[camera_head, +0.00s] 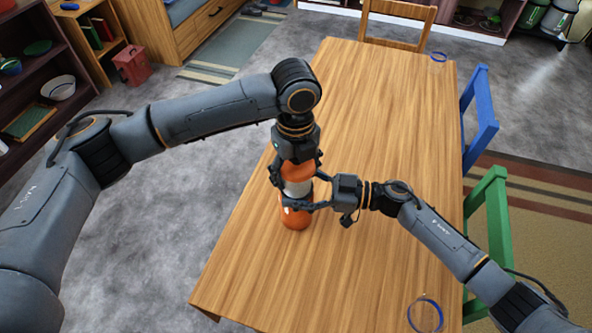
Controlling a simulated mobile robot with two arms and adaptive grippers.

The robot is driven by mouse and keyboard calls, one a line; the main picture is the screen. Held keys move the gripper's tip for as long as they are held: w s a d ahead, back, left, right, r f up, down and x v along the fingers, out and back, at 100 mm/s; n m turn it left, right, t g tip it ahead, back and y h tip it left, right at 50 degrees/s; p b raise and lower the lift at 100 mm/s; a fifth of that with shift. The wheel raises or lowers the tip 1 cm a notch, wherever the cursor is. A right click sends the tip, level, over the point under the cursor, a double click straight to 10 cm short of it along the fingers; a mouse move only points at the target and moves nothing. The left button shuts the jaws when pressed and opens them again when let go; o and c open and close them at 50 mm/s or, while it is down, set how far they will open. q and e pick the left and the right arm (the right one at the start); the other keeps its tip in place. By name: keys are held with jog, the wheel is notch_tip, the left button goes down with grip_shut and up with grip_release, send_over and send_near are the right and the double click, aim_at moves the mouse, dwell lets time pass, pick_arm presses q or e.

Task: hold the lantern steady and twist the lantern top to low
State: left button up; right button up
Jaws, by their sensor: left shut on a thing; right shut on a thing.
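The lantern (296,218) stands upright on the wooden table, near its left edge. It has an orange base, a pale middle and an orange top (300,170). My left gripper (294,176) comes down from above and is shut on the lantern top. My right gripper (296,203) reaches in from the right and is shut on the lantern's lower body. The fingers and the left wrist hide parts of the lantern. Its setting marks cannot be made out.
The wooden table (385,130) is mostly clear. Shelves are at the far left.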

pick_arm(q)
jog(key=shift+a+n, duration=0.1)
jog(key=shift+n, duration=0.4)
jog(key=shift+n, duration=1.4)
jog(key=shift+s+n, duration=0.1)
jog(key=shift+n, duration=1.3)
jog(key=o, duration=1.3)
jog(key=shift+r, duration=0.1)
